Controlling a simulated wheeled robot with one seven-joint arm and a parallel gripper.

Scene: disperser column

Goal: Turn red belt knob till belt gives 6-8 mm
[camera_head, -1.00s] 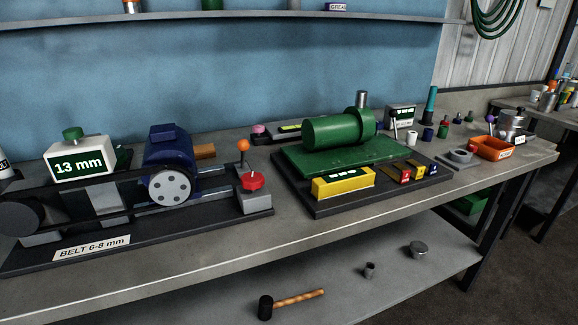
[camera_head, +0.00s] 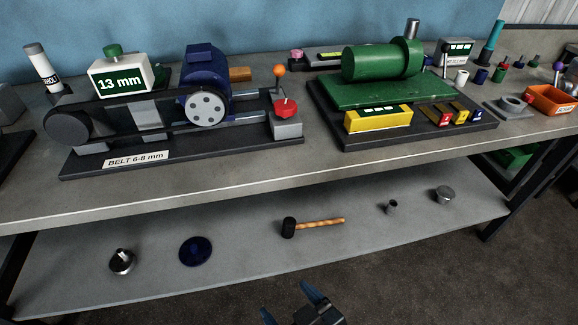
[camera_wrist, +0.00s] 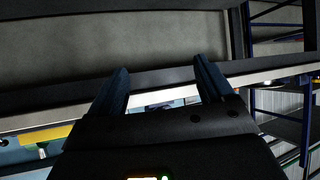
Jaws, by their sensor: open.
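The red belt knob (camera_head: 286,108) sits on a grey block at the right end of the belt rig in the head view. The black belt (camera_head: 140,95) runs between a dark pulley (camera_head: 67,126) on the left and the pale pulley (camera_head: 206,108) of the blue motor (camera_head: 203,66). A white gauge (camera_head: 119,75) with a green top reads 13 mm. A label (camera_head: 136,159) on the rig's base says BELT 6-8 mm. My gripper (camera_head: 288,300) is open and empty at the bottom of the head view, well below and apart from the knob. Its two fingers also show in the wrist view (camera_wrist: 162,82).
An orange-topped lever (camera_head: 279,71) stands just behind the knob. A green machine (camera_head: 383,62) on a dark base stands to the right. A lower shelf holds a mallet (camera_head: 314,226), a blue disc (camera_head: 196,251) and small metal parts. The bench's front strip is clear.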

